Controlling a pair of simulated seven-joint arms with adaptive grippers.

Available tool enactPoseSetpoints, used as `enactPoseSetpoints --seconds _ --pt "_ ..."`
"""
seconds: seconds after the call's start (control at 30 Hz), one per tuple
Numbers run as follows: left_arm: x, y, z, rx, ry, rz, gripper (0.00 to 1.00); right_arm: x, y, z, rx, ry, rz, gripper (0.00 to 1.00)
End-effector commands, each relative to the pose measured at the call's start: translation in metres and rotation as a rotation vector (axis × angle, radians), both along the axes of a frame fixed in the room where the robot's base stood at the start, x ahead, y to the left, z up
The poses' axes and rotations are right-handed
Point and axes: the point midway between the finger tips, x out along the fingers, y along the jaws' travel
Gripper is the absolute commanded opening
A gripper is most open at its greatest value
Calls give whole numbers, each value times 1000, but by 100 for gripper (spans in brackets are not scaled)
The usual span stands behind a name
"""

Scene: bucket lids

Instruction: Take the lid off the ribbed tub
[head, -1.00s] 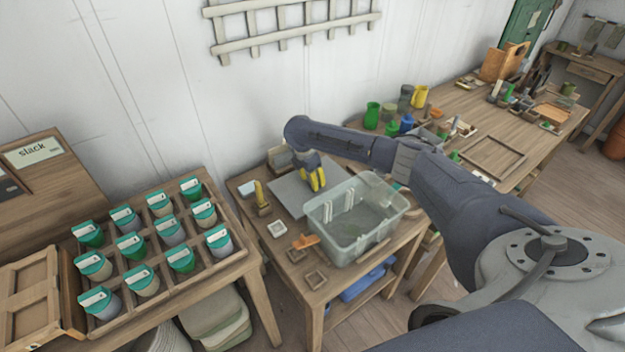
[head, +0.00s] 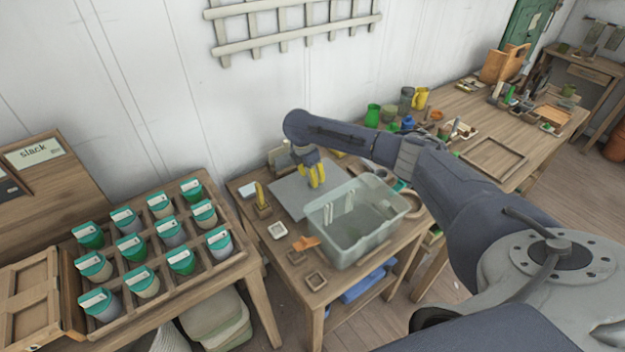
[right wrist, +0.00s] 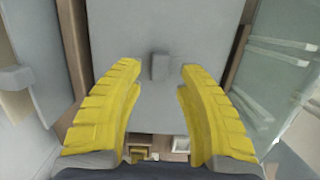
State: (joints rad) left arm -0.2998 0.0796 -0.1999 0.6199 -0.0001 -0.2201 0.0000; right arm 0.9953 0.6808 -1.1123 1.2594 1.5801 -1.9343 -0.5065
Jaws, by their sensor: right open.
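A pale green translucent tub (head: 331,241) stands open at the top on the small middle table, with light upright strips at its inner wall. A flat grey panel (head: 287,196) lies to its left; I cannot tell whether it is a lid. My right gripper (head: 314,177) has yellow fingers and hangs over the panel's right part, left of the tub. In the right wrist view the fingers (right wrist: 160,80) are spread and empty, with a small grey block (right wrist: 159,66) on the grey surface between them. A pale ribbed shape (head: 170,341), partly cut off, shows under the left table. My left gripper is out of view.
A wooden tray (head: 246,262) of several teal-topped jars fills the left table. Small square dishes (head: 277,231) and an orange item (head: 306,243) lie before the panel. Green, blue and yellow vessels (head: 420,98) crowd the bench behind my right arm. The wall stands behind.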

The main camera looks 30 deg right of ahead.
Motion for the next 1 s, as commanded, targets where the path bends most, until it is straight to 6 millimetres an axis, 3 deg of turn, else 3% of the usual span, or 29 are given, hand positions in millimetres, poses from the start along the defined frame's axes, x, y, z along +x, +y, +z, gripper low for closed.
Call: enactPoseSetpoints --seconds 0.7,1.0 --pt "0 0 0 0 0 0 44 0 8 54 -1 -2 0 37" --pt "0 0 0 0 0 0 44 -1 9 61 0 0 0 37"
